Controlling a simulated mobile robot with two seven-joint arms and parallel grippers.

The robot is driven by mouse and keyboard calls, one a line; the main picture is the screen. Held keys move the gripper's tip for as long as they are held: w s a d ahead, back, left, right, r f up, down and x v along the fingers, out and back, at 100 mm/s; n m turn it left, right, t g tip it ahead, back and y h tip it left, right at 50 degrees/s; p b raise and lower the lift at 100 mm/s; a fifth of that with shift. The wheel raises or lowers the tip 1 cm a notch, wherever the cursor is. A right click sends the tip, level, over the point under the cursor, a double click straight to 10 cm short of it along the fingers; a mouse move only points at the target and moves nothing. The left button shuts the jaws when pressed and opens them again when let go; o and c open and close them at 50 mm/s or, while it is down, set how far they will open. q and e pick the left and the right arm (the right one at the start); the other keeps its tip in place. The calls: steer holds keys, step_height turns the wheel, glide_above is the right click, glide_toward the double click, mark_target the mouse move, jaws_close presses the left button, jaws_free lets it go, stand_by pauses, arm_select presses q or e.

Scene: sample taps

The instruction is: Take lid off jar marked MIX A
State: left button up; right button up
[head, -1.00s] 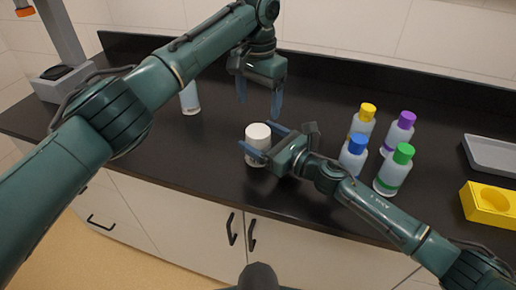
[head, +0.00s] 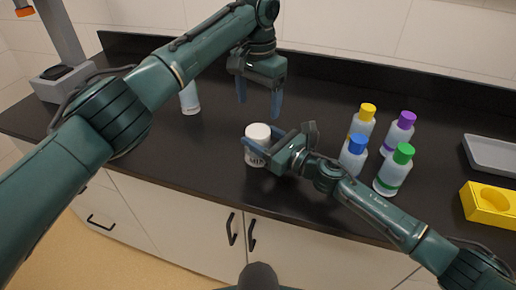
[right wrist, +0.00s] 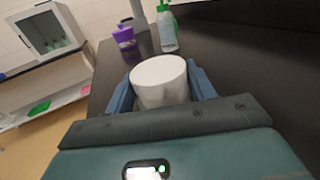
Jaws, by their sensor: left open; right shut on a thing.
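The jar (head: 252,158) stands upright near the front edge of the dark counter. Its label is partly covered; the letters "MIX" show. Its white lid (head: 258,131) is on top, and the lid's top also shows in the right wrist view (right wrist: 159,74). My right gripper (head: 262,150) reaches in from the right and is shut on the jar, with a finger on either side of it below the lid. My left gripper (head: 259,106) is open and empty, pointing down above the counter, behind the jar.
Several bottles with coloured caps stand to the right, including a blue-capped one (head: 354,157) and a green-capped one (head: 394,170). A yellow block with a round recess (head: 481,212) and a grey tray (head: 490,153) are at far right. Another bottle (head: 190,98) stands at back left.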

mark_target(258, 131)
steer(key=c, duration=0.4)
arm_select(q)
steer(key=shift+m, duration=0.4)
arm_select(e)
jaws_close()
arm_select(q)
steer(key=m, duration=1.8)
steer(key=shift+m, duration=0.3)
steer(key=m, duration=1.1)
steer(key=shift+m, duration=0.3)
steer(key=shift+f, duration=4)
steer(key=shift+c, duration=0.6)
